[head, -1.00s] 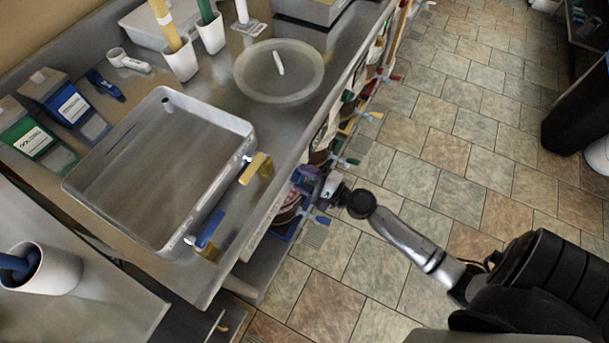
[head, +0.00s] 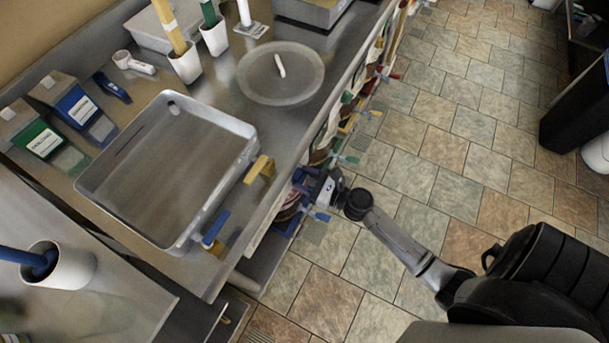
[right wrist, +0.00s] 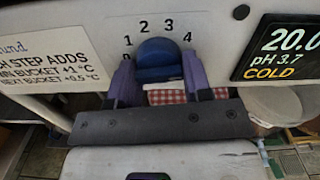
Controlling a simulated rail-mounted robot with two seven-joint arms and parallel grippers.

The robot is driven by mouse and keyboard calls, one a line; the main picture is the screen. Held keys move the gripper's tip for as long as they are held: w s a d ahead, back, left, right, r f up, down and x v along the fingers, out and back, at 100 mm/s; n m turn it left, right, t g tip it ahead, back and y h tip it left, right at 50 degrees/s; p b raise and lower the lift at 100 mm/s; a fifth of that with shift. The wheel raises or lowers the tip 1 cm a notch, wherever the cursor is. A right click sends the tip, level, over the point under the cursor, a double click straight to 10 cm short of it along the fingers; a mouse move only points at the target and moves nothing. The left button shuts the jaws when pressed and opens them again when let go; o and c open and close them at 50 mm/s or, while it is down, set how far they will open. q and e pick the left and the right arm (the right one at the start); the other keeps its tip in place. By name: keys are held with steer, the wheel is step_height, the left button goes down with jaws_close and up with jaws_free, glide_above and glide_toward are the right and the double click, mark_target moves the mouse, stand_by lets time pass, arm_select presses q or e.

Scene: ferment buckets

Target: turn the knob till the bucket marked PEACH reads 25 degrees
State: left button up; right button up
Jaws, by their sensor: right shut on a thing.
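In the right wrist view a blue knob (right wrist: 158,54) stands on a pale panel, with the numbers 0 to 4 around it. My right gripper (right wrist: 158,72) is shut on this knob, one purple finger on each side. A dark display (right wrist: 281,48) to the right reads "20.0", "pH 3.7" and "COLD"; its right end is cut off. In the head view my right gripper (head: 312,183) is at the bench's front face, and the knob is hidden there. I cannot read the name PEACH anywhere. My left gripper is not in view.
A partly cut-off sign (right wrist: 50,58) left of the knob speaks of step adds in °C. A pale bucket (right wrist: 276,106) is below the display. Blue and yellow tap handles stick out from the bench front.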

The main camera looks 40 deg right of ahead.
steer(key=shift+m, duration=0.6)
steer(key=shift+p, duration=0.3)
steer(key=shift+m, duration=0.3)
steer(key=o, duration=0.9)
steer(key=shift+s, duration=0.1)
steer(key=shift+s+d+f, duration=0.1)
steer(key=shift+s, duration=0.15)
steer(key=b+v, duration=0.3)
steer(key=v, duration=1)
